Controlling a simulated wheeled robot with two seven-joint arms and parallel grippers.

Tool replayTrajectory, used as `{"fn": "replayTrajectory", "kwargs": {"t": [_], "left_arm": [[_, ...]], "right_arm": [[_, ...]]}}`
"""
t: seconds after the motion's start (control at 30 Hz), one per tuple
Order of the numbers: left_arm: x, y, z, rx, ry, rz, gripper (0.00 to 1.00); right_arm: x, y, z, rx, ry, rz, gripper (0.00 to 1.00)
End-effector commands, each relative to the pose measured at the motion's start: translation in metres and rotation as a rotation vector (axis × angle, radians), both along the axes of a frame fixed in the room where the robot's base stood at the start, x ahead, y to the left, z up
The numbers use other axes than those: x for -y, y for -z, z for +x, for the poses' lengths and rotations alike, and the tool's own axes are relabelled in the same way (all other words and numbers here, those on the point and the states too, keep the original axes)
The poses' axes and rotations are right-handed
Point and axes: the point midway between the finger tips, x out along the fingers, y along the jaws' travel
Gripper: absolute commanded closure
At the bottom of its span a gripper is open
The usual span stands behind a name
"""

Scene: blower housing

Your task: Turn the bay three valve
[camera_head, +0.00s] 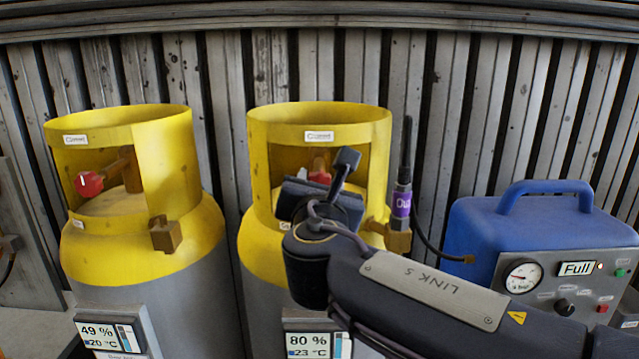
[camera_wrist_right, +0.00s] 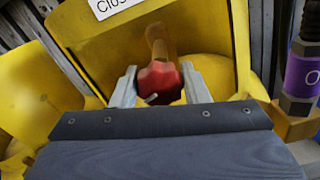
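A red valve knob (camera_head: 319,177) sits on a brass stem inside the yellow collar (camera_head: 262,124) of the middle cylinder, mostly hidden by my right gripper (camera_head: 338,172) in the head view. In the right wrist view, the red knob (camera_wrist_right: 161,83) lies between the two grey fingers of my right gripper (camera_wrist_right: 160,86), which look shut on its sides. A pale mark shows on the knob's front. Another red valve knob (camera_head: 89,183) is on the left cylinder, clear of my arm. No bay number is readable. My left gripper is not in view.
A white tag (camera_wrist_right: 113,6) is on the collar, partly cut off. A purple-labelled hose fitting (camera_head: 402,203) stands right of the middle cylinder. A blue machine (camera_head: 485,222) with a gauge is at the right. Displays on the cylinders read 49 % and 80 %. A slatted wall (camera_head: 225,100) is behind.

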Motion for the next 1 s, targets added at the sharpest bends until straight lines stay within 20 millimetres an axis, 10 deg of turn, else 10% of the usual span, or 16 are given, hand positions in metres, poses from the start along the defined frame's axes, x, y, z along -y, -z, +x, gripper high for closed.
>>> {"fn": "replayTrajectory", "kwargs": {"t": [0.17, 1.0], "left_arm": [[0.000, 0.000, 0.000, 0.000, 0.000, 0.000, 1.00], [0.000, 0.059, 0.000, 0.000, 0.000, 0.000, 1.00]], "right_arm": [[0.000, 0.000, 0.000, 0.000, 0.001, 0.000, 0.81], [0.002, 0.006, 0.000, 0.001, 0.002, 0.464, 0.81]]}}
